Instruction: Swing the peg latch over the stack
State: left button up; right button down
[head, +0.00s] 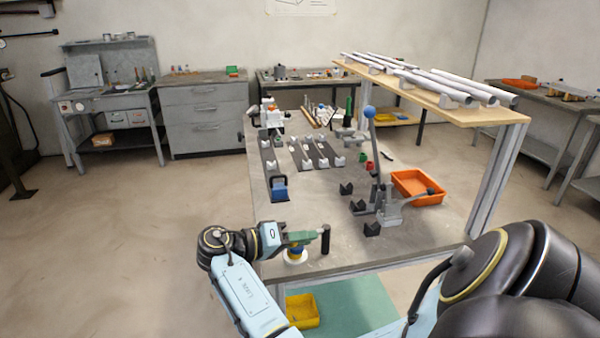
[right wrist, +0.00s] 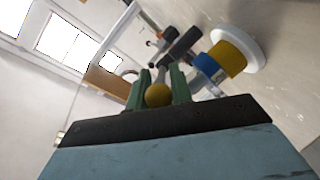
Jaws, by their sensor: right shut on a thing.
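My right gripper (head: 306,237), with green fingers, is at the near left part of the grey table. The stack (head: 296,254) of white, yellow and blue round parts stands just under the gripper. It also shows in the right wrist view (right wrist: 228,62), to the right of the fingers and apart from them. A black upright post (head: 325,239) stands just beyond the fingertips. My left gripper is not in view.
A lever press with a blue ball (head: 369,111) and an orange bin (head: 420,199) stand to the right. Black V-blocks (head: 372,229) sit nearby. A wooden shelf (head: 440,107) carries white tubes. A yellow bin (head: 302,311) is below the table.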

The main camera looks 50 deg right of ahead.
jog(key=c, duration=1.7)
grip_release()
jog(key=shift+d+r, duration=0.1)
jog(key=shift+o, duration=1)
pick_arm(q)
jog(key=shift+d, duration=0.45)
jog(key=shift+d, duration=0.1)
